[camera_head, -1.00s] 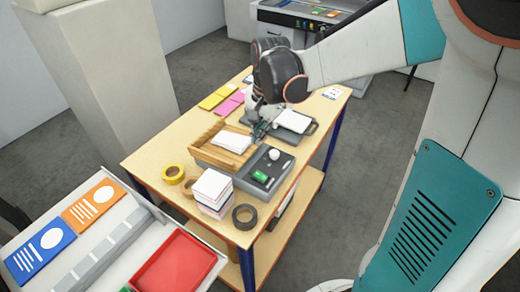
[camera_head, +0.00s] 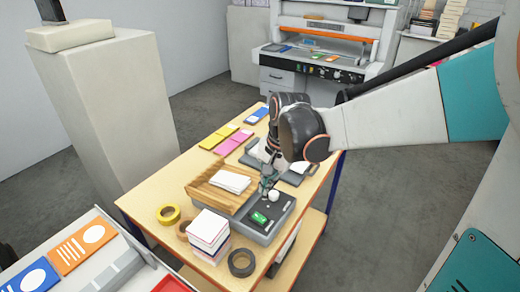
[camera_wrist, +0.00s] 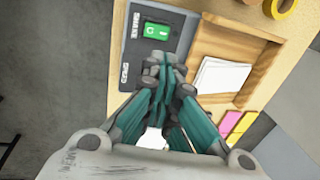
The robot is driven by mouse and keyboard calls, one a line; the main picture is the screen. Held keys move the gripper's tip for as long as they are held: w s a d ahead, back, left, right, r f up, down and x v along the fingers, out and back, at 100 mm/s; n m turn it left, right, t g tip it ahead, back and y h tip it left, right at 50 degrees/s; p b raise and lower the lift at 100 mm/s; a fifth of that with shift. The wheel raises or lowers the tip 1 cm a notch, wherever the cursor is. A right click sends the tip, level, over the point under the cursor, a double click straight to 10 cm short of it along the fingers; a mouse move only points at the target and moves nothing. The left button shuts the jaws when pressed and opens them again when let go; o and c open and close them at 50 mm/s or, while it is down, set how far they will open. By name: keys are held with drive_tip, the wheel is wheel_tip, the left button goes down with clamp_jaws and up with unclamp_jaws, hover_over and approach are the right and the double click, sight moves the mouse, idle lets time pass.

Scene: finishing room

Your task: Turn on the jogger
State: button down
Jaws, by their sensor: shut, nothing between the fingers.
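The jogger is a wooden tray (camera_head: 205,193) with white sheets in it, beside a dark grey control panel (camera_head: 283,206). My gripper (camera_head: 266,189) is shut and empty, pointing down over the far end of the panel near the knob. In the wrist view the shut fingertips (camera_wrist: 165,62) are just short of the green switch (camera_wrist: 155,32). Fingers hide part of the panel, and I cannot tell whether they touch it. The wooden tray (camera_wrist: 215,48) lies to their right.
Coloured pads (camera_head: 226,140) lie at the far left. A grey tray (camera_head: 297,174) is behind my gripper. A large machine (camera_head: 325,55) stands beyond.

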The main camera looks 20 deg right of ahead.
sight(260, 214)
drive_tip(key=f+b, duration=0.1)
drive_tip(key=f, duration=0.2)
drive_tip(key=w+f+b, duration=0.1)
drive_tip(key=f, duration=0.3)
drive_tip(key=w+a+f+b, duration=0.1)
drive_tip(key=f, duration=0.3)
drive_tip(key=shift+a+f, duration=0.1)
drive_tip(key=shift+w+a+f+g+b, duration=0.15)
drive_tip(key=shift+f+g+b, duration=0.25)
drive_tip(key=shift+f+b, duration=0.05)
drive_tip(key=shift+r, duration=0.1)
drive_tip(key=shift+s+d, duration=0.55)
drive_tip(key=shift+s, duration=0.2)
